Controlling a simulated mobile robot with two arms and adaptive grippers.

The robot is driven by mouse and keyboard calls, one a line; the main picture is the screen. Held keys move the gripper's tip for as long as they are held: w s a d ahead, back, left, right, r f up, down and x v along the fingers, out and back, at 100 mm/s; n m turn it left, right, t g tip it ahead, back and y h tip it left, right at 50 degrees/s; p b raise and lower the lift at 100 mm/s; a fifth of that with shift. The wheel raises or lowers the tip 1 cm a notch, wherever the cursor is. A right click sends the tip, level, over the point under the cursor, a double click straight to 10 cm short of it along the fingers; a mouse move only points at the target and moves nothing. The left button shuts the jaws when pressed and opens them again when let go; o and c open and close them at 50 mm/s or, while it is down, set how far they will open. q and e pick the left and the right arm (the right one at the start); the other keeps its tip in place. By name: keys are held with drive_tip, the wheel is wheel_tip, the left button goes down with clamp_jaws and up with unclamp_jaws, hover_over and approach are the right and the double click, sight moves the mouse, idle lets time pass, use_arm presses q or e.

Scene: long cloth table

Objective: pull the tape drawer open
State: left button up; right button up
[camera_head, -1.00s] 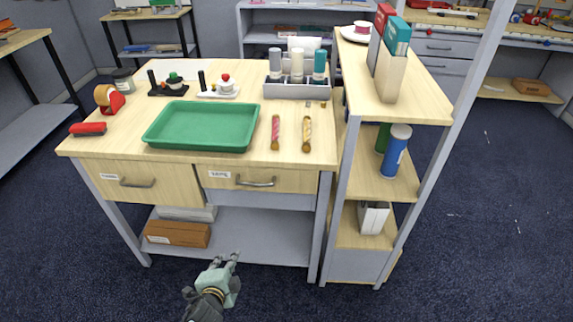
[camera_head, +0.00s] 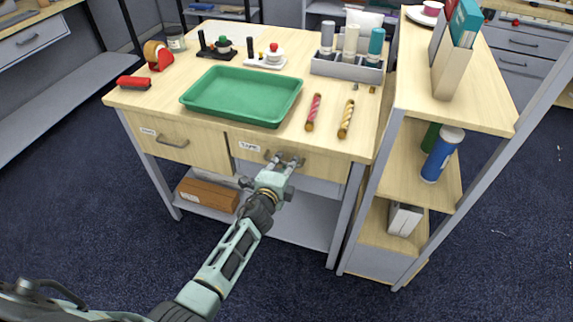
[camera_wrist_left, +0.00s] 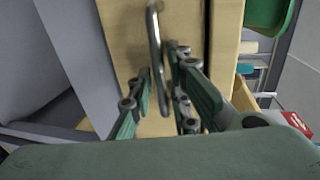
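The drawer (camera_head: 330,165) with a small label that seems to read "TAPE" (camera_head: 250,147) is the right one of two under the wooden tabletop. It looks shut, its front flush with the table. My left gripper (camera_head: 282,163) is at its metal bar handle, hiding part of it in the head view. In the left wrist view, the handle (camera_wrist_left: 154,40) runs upright in the picture between the two open fingers, with a gap visible on each side. My right gripper is not in view.
A left drawer (camera_head: 190,148) has its own handle. A green tray (camera_head: 243,96), two patterned sticks and a grey bottle holder stand on the tabletop. A shelf unit (camera_head: 398,150) stands close on the right. The floor before the table is clear.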

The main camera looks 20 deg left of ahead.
use_arm(q)
drive_tip(key=shift+w, duration=0.2)
clamp_jaws()
idle(0.4)
